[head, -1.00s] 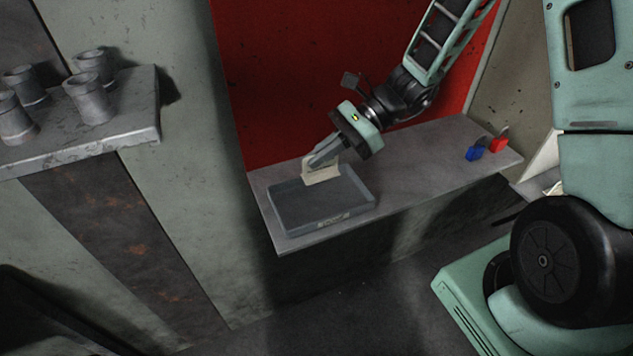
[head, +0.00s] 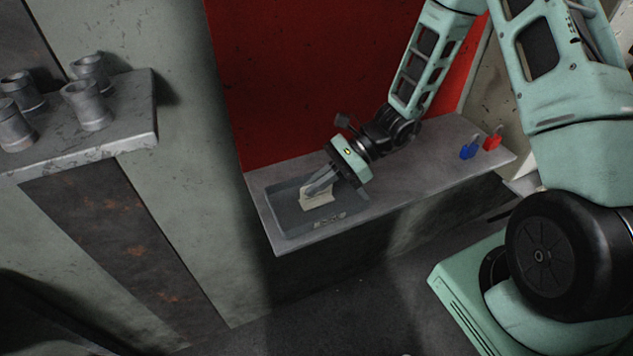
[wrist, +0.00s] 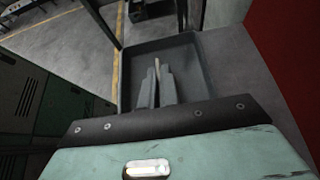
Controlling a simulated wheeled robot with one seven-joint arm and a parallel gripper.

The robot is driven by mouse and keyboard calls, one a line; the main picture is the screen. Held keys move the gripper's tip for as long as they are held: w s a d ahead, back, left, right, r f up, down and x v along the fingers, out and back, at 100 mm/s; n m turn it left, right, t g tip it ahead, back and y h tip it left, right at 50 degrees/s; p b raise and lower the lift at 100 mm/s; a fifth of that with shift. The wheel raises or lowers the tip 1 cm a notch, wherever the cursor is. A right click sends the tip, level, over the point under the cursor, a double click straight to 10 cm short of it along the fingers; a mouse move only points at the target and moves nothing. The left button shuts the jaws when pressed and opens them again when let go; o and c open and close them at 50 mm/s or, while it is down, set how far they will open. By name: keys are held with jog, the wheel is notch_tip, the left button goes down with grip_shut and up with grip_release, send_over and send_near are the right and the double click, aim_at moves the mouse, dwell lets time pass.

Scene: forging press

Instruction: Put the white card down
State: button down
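The white card (head: 316,199) is low inside the dark grey tray (head: 290,222) on the shelf. My gripper (head: 314,190) reaches down into the tray from the upper right, with its fingers shut on the card's upper part. In the wrist view the two fingers (wrist: 157,88) are close together, with a thin pale edge of the card between them, and the tray (wrist: 191,55) lies around and beyond them. I cannot tell whether the card touches the tray floor.
A blue padlock (head: 469,150) and a red padlock (head: 492,141) are at the shelf's right end. The shelf (head: 415,157) is clear between them and the tray. Several grey metal cups (head: 88,108) stand on a separate ledge at left.

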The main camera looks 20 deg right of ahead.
jog(key=c, duration=1.6)
grip_release()
jog(key=shift+f, duration=0.1)
jog(key=shift+c, duration=0.2)
